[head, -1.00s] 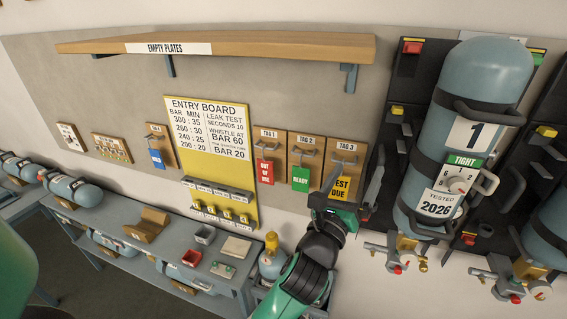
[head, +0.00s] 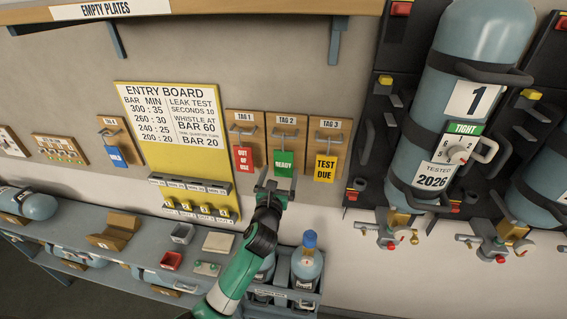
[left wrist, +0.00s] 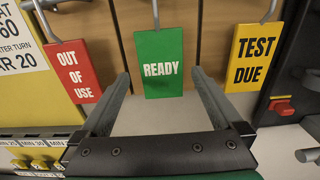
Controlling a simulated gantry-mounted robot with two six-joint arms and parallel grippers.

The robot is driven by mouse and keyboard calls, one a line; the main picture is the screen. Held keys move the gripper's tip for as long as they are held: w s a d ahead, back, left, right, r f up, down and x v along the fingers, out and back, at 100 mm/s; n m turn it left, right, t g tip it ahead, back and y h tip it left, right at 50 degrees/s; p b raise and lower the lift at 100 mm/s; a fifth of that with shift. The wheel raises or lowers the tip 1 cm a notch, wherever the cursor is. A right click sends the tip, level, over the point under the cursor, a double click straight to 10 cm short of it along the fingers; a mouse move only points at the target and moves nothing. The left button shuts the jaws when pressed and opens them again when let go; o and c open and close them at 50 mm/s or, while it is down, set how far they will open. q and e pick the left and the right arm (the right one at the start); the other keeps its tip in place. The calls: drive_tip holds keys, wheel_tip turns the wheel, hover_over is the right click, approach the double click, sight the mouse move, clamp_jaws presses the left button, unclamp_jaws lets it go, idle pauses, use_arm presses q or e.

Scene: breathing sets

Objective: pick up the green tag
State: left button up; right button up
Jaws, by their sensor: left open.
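The green tag (head: 284,163), marked READY, hangs from a hook on the wooden TAG 2 plate on the wall. In the left wrist view the green tag (left wrist: 159,64) hangs upright, centred just beyond the fingertips. My left gripper (head: 276,184) is open and empty, just below the tag in the head view. In the left wrist view my left gripper (left wrist: 160,84) has its two fingers spread to either side of the tag's lower edge, apart from it. My right gripper is not in view.
A red OUT OF USE tag (head: 243,160) hangs to the left and a yellow TEST DUE tag (head: 325,168) to the right. The yellow entry board (head: 180,142) is further left. A large cylinder (head: 474,75) stands on the right. A bench (head: 140,250) runs below.

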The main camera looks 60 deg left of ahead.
sight(284, 152)
use_arm(q)
drive_tip(key=x, duration=0.5)
drive_tip(key=shift+w+r, duration=0.15)
drive_tip(key=shift+r, duration=0.05)
drive_tip(key=c, duration=1.2)
drive_tip(key=shift+r, duration=0.3)
drive_tip(key=r, duration=0.2)
drive_tip(key=r+p, duration=0.1)
drive_tip(key=shift+d+r, duration=0.4)
drive_tip(key=d+r, duration=0.1)
drive_tip(key=s+d+r, duration=0.1)
drive_tip(key=r, duration=0.1)
drive_tip(key=s+d+r+p, duration=0.1)
drive_tip(key=d+r, duration=0.1)
drive_tip(key=shift+d+r, duration=0.15)
drive_tip(key=s+d+r+p, duration=0.1)
drive_tip(key=d+p, duration=0.1)
drive_tip(key=s+d+r+p, duration=0.1)
drive_tip(key=d+p, duration=0.2)
drive_tip(key=s+d+r+p, duration=0.1)
drive_tip(key=d+p, duration=0.1)
drive_tip(key=d, duration=0.1)
drive_tip(key=shift+s+r+p, duration=0.1)
drive_tip(key=shift+s+p, duration=0.15)
drive_tip(key=shift+p, duration=0.05)
